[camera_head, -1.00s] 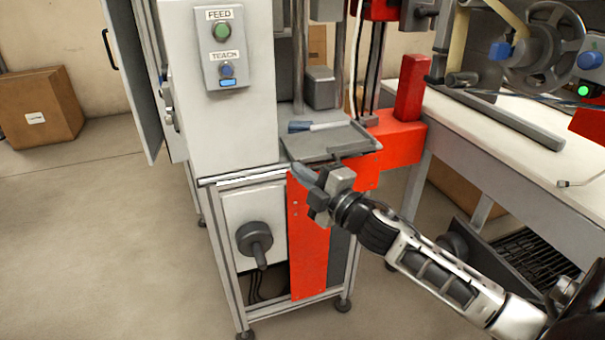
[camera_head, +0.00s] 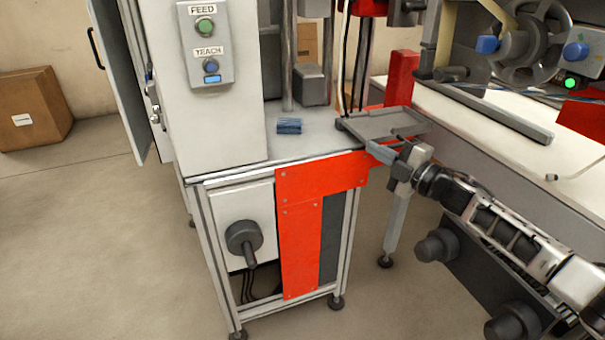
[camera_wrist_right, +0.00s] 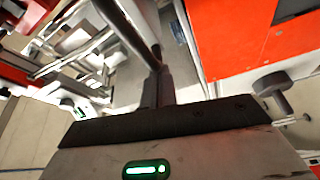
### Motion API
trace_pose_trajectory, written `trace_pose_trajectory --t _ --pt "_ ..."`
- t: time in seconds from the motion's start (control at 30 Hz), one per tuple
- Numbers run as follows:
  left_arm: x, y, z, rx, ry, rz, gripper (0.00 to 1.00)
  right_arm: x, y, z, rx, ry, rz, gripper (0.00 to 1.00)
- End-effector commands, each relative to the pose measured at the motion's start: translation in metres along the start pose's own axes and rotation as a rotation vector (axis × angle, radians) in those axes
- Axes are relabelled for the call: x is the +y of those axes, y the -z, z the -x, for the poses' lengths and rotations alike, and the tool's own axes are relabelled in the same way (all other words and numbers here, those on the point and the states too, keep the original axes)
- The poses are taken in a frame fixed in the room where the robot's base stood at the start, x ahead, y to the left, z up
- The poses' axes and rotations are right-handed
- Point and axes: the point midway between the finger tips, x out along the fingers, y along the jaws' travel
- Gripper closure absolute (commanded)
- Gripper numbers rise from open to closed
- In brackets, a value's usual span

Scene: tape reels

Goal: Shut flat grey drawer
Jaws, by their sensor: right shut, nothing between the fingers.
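The flat grey drawer (camera_head: 408,129) is a shallow tray with a raised rim. It lies at the right end of the machine's grey top, over the red bracket and partly past the top's right edge. My right gripper (camera_head: 381,152) is at the drawer's front edge, with its fingers shut and nothing between them. The fingertips look close to or touching that edge; I cannot tell which. In the right wrist view the shut dark fingers (camera_wrist_right: 157,88) point away beside a long dark edge. My left gripper is not in view.
A small blue block (camera_head: 289,126) lies on the machine top (camera_head: 235,168), left of the drawer. A white bench (camera_head: 470,115) with a reel (camera_head: 535,45) stands at right. A dark knob (camera_head: 243,240) juts from the front.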

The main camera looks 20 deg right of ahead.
Motion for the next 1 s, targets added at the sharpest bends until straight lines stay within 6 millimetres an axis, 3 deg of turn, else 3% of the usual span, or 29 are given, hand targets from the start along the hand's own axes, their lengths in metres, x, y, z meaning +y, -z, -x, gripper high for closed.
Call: trace_pose_trajectory --t 0.1,0.3,0.83,1.0 --pt "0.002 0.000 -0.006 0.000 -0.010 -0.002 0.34 0.003 -0.015 0.007 -0.005 0.001 0.001 1.00" --pt "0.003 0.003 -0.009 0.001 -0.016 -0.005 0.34 0.006 -0.024 0.012 -0.007 -0.001 0.001 1.00" --pt "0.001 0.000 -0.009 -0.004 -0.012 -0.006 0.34 0.009 -0.029 0.014 -0.020 -0.002 0.003 1.00" --pt "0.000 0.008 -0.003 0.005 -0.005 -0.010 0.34 0.011 -0.020 0.009 -0.013 -0.001 0.002 1.00"
